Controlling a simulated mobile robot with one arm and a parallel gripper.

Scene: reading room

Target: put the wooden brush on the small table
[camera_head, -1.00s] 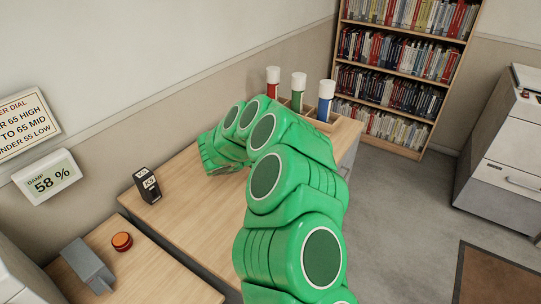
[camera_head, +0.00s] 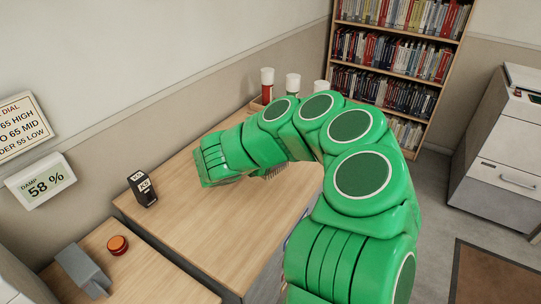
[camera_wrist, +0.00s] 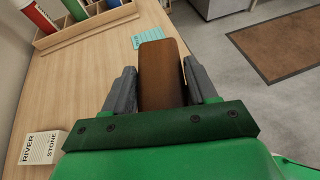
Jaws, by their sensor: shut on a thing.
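The wooden brush, a brown block (camera_wrist: 160,75), is between the two grey fingers of my gripper (camera_wrist: 162,88) in the wrist view. The gripper is shut on it. In the head view my arm reaches over a long wooden-topped table (camera_head: 190,222); the fingers are mostly hidden there, and a bit of bristle-like edge (camera_head: 272,172) shows under the arm. In the wrist view the brush is over or near the right edge of the tabletop; its height is hard to tell. A smaller wooden table (camera_head: 140,270) stands at the lower left.
A black box with white labels (camera_head: 142,189) stands on the long table. A wooden rack of tubes (camera_wrist: 85,28) and a cyan card (camera_wrist: 148,37) lie at the far end.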

